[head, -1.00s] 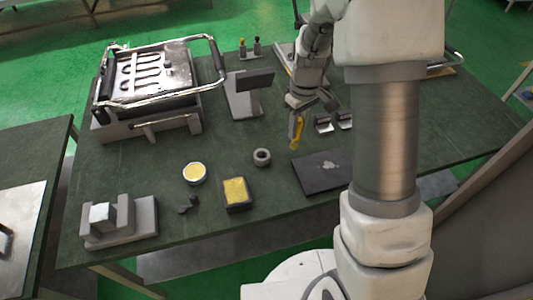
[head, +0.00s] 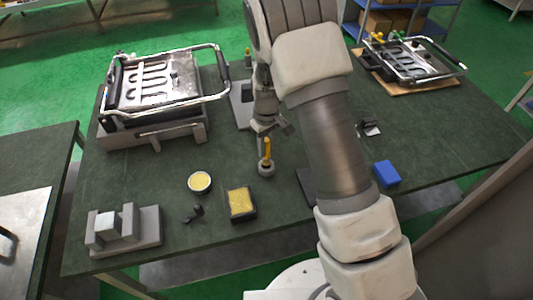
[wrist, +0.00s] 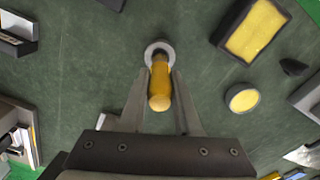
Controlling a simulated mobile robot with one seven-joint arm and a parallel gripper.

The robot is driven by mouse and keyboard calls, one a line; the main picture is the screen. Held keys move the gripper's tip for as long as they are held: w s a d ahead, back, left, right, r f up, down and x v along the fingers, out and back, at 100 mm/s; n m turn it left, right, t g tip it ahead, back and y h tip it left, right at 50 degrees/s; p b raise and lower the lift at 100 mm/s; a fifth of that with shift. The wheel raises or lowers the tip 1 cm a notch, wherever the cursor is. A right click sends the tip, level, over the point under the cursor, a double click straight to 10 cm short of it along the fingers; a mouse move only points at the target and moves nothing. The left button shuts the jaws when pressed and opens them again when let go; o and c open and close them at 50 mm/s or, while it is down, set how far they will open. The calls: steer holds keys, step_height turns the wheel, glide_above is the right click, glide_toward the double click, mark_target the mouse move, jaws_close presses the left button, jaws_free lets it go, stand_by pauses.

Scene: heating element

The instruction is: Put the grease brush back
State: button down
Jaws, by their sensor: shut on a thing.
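The grease brush, with a yellow handle (head: 267,148), is upright between the fingers of my gripper (head: 266,138). It also shows in the wrist view (wrist: 160,98), between the two fingertips (wrist: 160,76). A small grey ring-shaped holder (head: 266,170) stands on the table directly at the brush's lower end. In the wrist view the ring (wrist: 159,47) shows around the dark tip of the brush. The brush lines up with the hole, but I cannot tell how deep it sits.
A round tin with yellow content (head: 200,182) and a black tray with a yellow pad (head: 241,203) lie left of the holder. A heating press (head: 155,85) stands at back left, another (head: 415,60) at back right. A blue block (head: 386,174) lies right of my arm.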

mark_target(267, 155)
steer(key=shift+f, duration=1.9)
steer(key=shift+f, duration=0.25)
steer(key=c, duration=0.6)
jaws_free()
steer(key=shift+r, duration=0.1)
steer(key=shift+r, duration=0.1)
